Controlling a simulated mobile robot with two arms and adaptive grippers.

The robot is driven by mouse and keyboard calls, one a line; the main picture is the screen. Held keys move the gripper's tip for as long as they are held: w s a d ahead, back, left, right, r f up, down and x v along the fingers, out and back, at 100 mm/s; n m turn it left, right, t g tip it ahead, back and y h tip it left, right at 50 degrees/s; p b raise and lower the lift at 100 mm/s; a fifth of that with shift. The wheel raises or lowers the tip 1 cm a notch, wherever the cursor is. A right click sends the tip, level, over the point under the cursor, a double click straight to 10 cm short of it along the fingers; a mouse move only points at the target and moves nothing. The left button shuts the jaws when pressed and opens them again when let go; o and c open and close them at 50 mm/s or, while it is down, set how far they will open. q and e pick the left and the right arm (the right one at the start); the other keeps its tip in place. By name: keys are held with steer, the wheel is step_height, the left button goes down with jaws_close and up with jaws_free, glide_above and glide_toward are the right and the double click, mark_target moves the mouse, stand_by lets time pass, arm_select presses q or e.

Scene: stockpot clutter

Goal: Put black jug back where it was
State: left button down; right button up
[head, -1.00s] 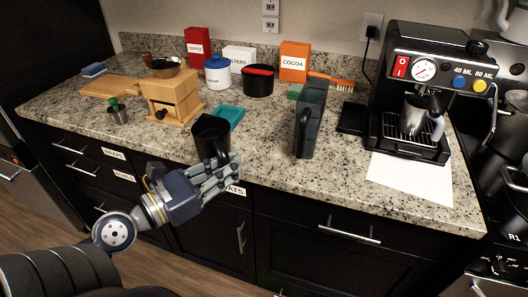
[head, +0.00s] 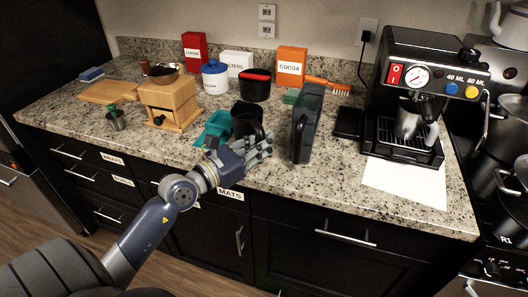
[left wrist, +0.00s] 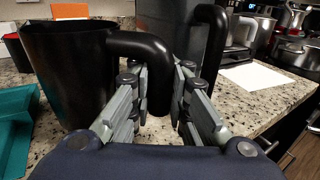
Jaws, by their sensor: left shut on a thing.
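The black jug (head: 246,116) is near the front middle of the counter, just right of the teal tray (head: 211,131). It looks upright. My left gripper (head: 262,148) is at its front side. In the left wrist view the jug (left wrist: 68,75) fills the left, and its curved handle runs between the fingers of my left gripper (left wrist: 158,95), which is shut on it. Whether the jug's base touches the counter is hard to tell. My right gripper is not in view.
A tall dark grey container with a handle (head: 306,125) stands close to the right of the jug. The wooden grinder (head: 170,103) is to the left. Behind are the black canister with a red top (head: 255,86) and the sugar jar (head: 215,79). Bare counter lies in front.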

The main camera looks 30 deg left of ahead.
arm_select(q)
step_height(320, 180, down, 3)
steer(key=shift+f+b, duration=0.1)
steer(key=shift+b, duration=0.4)
steer(key=shift+f, duration=0.1)
steer(key=shift+f, duration=0.15)
steer(key=c, duration=1.5)
jaws_free()
